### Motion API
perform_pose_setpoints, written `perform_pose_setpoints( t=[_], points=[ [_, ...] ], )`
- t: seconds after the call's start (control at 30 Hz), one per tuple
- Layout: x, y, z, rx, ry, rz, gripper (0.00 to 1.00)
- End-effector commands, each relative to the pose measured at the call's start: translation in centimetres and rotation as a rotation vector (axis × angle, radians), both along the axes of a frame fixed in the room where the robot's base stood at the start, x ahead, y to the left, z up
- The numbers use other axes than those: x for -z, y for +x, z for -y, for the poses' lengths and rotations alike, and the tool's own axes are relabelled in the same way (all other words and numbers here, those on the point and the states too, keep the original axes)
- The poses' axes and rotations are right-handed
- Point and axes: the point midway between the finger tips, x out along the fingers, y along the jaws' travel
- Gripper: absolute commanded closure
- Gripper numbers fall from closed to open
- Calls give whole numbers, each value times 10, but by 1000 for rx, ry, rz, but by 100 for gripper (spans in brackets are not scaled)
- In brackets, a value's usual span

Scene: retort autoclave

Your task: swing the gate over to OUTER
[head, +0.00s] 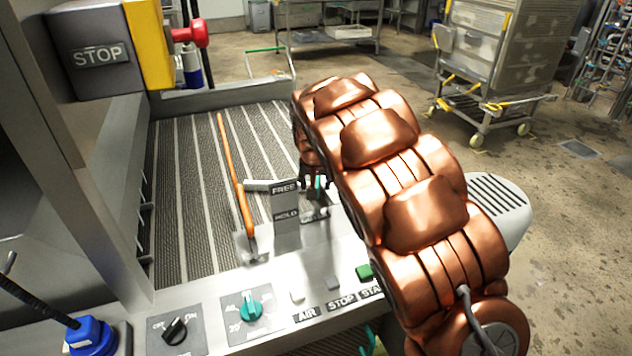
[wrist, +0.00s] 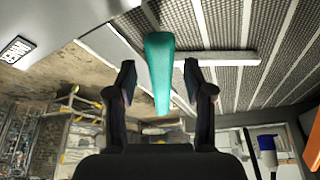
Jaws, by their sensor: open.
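My gripper (head: 315,190) is low over the right part of the ribbed deck, beside the grey plate marked FREE and HOLD (head: 285,215). In the wrist view my gripper (wrist: 160,82) is open, with one finger on each side of a teal, tapered handle (wrist: 159,55). I cannot tell whether the fingers touch it. A sliver of the teal handle (head: 319,186) also shows in the head view. A pale bar (wrist: 222,60) runs behind the handle in the wrist view. I cannot read OUTER anywhere, and my arm hides much of this area.
An orange rod (head: 234,170) stands left of the plate. The front panel carries a teal knob (head: 250,308), a black knob (head: 174,330) and buttons. A STOP box (head: 95,55) and red knob (head: 192,34) are at upper left. A wheeled rack (head: 490,60) stands beyond open floor.

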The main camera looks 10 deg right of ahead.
Motion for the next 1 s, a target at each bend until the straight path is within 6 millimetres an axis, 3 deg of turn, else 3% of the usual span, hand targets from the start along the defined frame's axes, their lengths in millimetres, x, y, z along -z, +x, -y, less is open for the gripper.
perform_pose_setpoints(
  t=[0.37, 0.8, 1.0],
  points=[
    [-17, -6, -1, 0, -1, 3, 48],
    [-88, -35, -7, 1, 1, 2, 48],
    [-109, -44, -9, 1, 1, -1, 48]
  ],
)
